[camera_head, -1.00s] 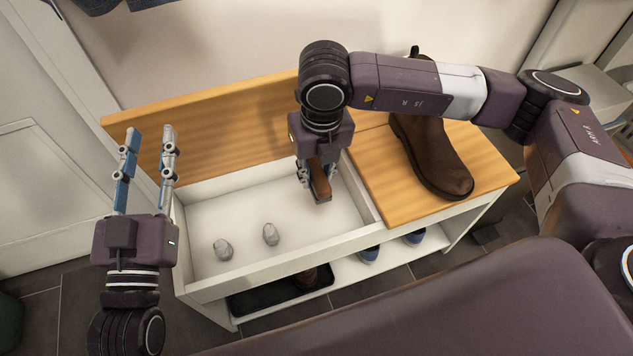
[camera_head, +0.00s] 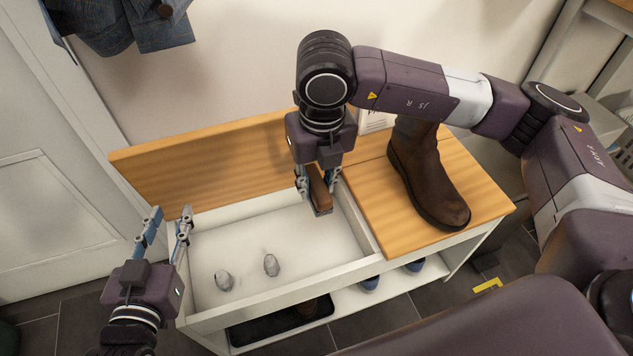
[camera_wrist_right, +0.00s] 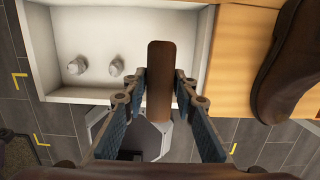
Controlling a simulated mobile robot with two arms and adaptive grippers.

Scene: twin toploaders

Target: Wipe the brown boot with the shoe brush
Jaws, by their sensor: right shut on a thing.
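The brown boot (camera_head: 430,180) stands upright on the wooden top at the bench's right side; part of it also shows at the right of the right wrist view (camera_wrist_right: 290,65). My right gripper (camera_head: 318,188) is shut on the shoe brush (camera_head: 320,191), whose brown wooden back also shows in the right wrist view (camera_wrist_right: 160,70). It holds the brush over the right part of the open bin, left of the boot and apart from it. The brush's bristles are hard to make out. My left gripper (camera_head: 168,230) is open and empty at the bin's left end.
The white bin (camera_head: 240,235) holds two small grey lumps (camera_head: 223,280) (camera_head: 271,265). Its wooden lid (camera_head: 200,165) stands raised behind. Blue shoes (camera_head: 369,284) and a dark tray (camera_head: 270,324) sit on the shelf below. Clothing (camera_head: 130,25) hangs at upper left.

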